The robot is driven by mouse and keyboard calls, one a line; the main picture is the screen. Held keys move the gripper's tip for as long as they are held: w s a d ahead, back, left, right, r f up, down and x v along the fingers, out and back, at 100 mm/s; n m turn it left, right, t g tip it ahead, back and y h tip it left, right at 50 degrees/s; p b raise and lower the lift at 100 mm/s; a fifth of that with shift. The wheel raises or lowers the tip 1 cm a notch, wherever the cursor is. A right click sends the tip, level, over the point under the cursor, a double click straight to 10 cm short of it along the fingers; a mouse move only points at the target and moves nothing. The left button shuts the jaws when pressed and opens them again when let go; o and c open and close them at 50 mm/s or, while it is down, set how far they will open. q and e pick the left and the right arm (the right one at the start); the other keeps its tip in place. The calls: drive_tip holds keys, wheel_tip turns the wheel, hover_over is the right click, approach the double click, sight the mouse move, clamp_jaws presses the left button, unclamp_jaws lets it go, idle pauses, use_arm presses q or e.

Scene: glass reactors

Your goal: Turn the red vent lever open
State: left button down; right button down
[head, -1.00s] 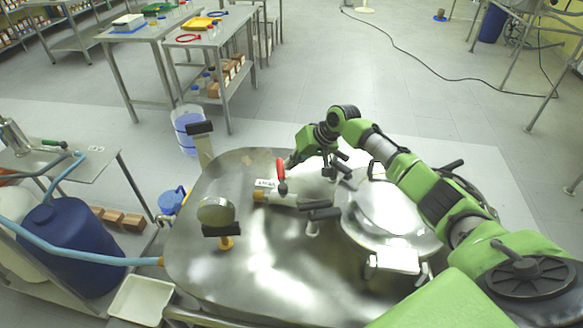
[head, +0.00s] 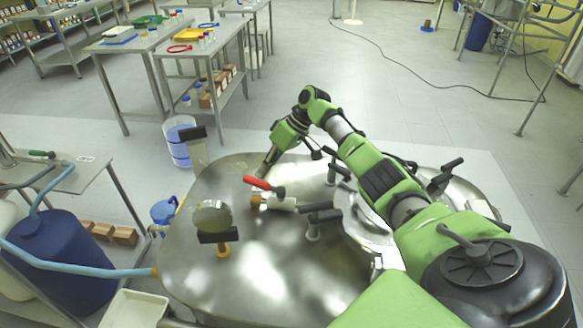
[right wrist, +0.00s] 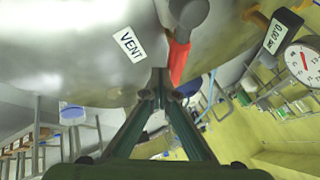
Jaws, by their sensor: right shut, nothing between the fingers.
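The red vent lever (head: 258,183) sits on a small valve (head: 282,203) on top of the steel reactor lid. In the head view it points left and slightly up from its grey pivot. My right gripper (head: 264,172) is shut and empty, with its fingertips close behind the lever. In the right wrist view the shut fingertips (right wrist: 160,86) are just left of the red lever (right wrist: 179,62), close against it; I cannot tell if they touch. A white VENT label (right wrist: 129,44) is left of the lever. My left gripper is not in view.
A round gauge (head: 212,217) stands on the reactor lid (head: 240,270) left of the valve. Black-handled fittings (head: 313,222) stand to its right. A blue drum (head: 52,250) with a hose is at the left.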

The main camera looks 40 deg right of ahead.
drive_tip(key=shift+s+a+p, duration=0.1)
drive_tip(key=shift+a+p, duration=0.75)
drive_tip(key=shift+a, duration=0.2)
drive_tip(key=shift+r, duration=0.1)
drive_tip(key=v, duration=1.2)
